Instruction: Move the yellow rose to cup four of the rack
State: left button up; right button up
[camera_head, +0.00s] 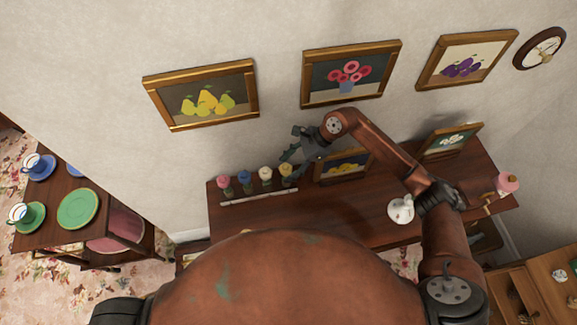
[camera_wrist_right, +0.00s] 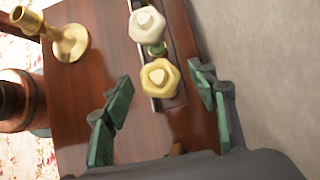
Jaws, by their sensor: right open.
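The yellow rose (camera_head: 286,169) stands upright at the right end of a row on the wooden table, next to a white rose (camera_head: 265,174). The rack (camera_head: 258,197) shows a pale front strip below the row; its cups are mostly hidden by the blooms. My right gripper (camera_head: 291,152) is just above and behind the yellow rose. In the right wrist view, its two green-padded fingers (camera_wrist_right: 165,112) are spread apart, with the yellow rose (camera_wrist_right: 160,78) ahead between them, apart from both pads. My left gripper is out of view.
A pink rose (camera_head: 224,182) and a blue rose (camera_head: 245,179) stand farther left in the row. A framed yellow picture (camera_head: 344,164) stands close right of the gripper. A brass candlestick (camera_wrist_right: 66,40) shows in the wrist view. The table's middle (camera_head: 345,205) is clear.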

jog(key=v, duration=1.2)
jog(key=shift+f, duration=0.1)
